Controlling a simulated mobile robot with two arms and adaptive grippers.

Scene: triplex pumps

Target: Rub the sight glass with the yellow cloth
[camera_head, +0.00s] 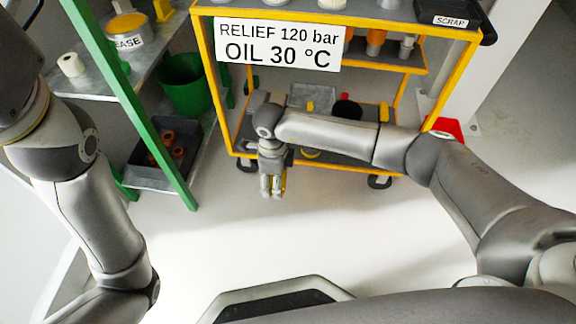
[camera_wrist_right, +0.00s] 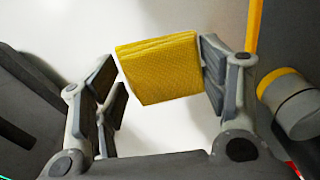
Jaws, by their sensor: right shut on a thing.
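The yellow cloth (camera_wrist_right: 158,70) is a folded, textured pad between the fingers of my right gripper (camera_wrist_right: 162,90) in the right wrist view. The gripper is shut on it. In the head view my right gripper (camera_head: 272,186) hangs pointing down in front of the yellow trolley, above the pale floor, with a sliver of yellow showing at its fingers. My left arm comes in at the left of the head view, but its gripper is not in view. I cannot make out a sight glass in either view.
The yellow trolley (camera_head: 217,95) carries a sign (camera_head: 278,45) reading "RELIEF 120 bar, OIL 30 °C". A green-framed shelf (camera_head: 125,88) with a green bucket (camera_head: 188,84) and dark bin (camera_head: 146,180) stands left. A scrap container (camera_head: 450,20) is at top right. The front floor is clear.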

